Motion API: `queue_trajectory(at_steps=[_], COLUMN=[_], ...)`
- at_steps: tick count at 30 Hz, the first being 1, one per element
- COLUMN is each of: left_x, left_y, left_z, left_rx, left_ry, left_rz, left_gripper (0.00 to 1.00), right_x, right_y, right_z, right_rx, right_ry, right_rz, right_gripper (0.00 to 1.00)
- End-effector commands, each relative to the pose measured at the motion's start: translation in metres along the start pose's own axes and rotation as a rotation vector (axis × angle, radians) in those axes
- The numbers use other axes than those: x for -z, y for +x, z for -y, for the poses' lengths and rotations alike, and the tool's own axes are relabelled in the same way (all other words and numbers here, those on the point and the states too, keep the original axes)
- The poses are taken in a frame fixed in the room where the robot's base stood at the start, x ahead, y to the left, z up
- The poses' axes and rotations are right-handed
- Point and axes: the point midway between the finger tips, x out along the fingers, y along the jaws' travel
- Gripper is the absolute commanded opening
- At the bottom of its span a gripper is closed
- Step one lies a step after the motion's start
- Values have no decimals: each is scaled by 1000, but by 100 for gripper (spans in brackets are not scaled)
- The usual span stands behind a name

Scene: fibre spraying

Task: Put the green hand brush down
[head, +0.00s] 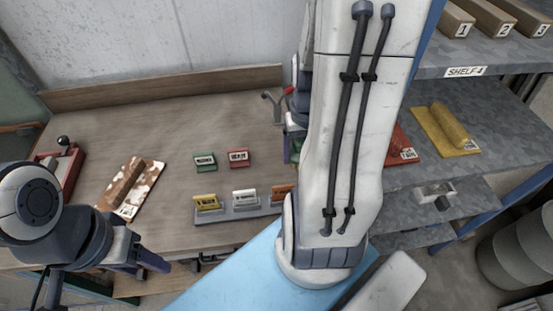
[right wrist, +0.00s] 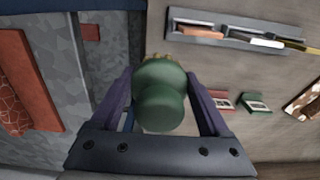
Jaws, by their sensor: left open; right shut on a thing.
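The green hand brush (right wrist: 160,98) is between the two dark purple fingers of my right gripper (right wrist: 163,84) in the right wrist view. Its rounded green back faces the camera, with a little tan bristle at the far end. The gripper is shut on it, above the area between workbench and shelf. In the head view my right arm hides most of the right gripper; only a sliver of green (head: 295,148) shows beside the arm. My left gripper (head: 140,268) is low at the left, open, in front of the workbench's front edge.
On the wooden workbench (head: 150,110) stand a green label block (head: 205,160), a red one (head: 238,157) and a grey rack (head: 245,213) with coloured blocks. A brown-patterned sample (head: 132,185) lies left. A grey shelf (head: 490,115) at right holds yellow (head: 445,130) and red (head: 402,146) pieces.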

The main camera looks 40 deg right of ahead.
Motion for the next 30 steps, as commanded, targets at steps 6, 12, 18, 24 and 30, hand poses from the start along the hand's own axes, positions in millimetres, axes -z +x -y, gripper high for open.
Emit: queue_trajectory(at_steps=[6,12,18,24,30], left_x=[2,4,4,4,5], left_y=[-42,-60,-71,-79,-83], left_z=[-3,-4,-5,-6,-6], left_rx=[0,0,0,0,0], left_ry=[-2,-3,-4,-2,-1], left_rz=[-1,-1,0,0,0], left_gripper=[57,57,57,57,57], right_x=[11,32,72,99,104], right_y=[-3,20,46,64,75], right_z=[4,15,33,45,47], right_rx=[1,0,0,0,0], right_ry=[2,-2,-1,1,3], right_rz=[10,5,4,2,3], right_gripper=[19,19,19,19,19])
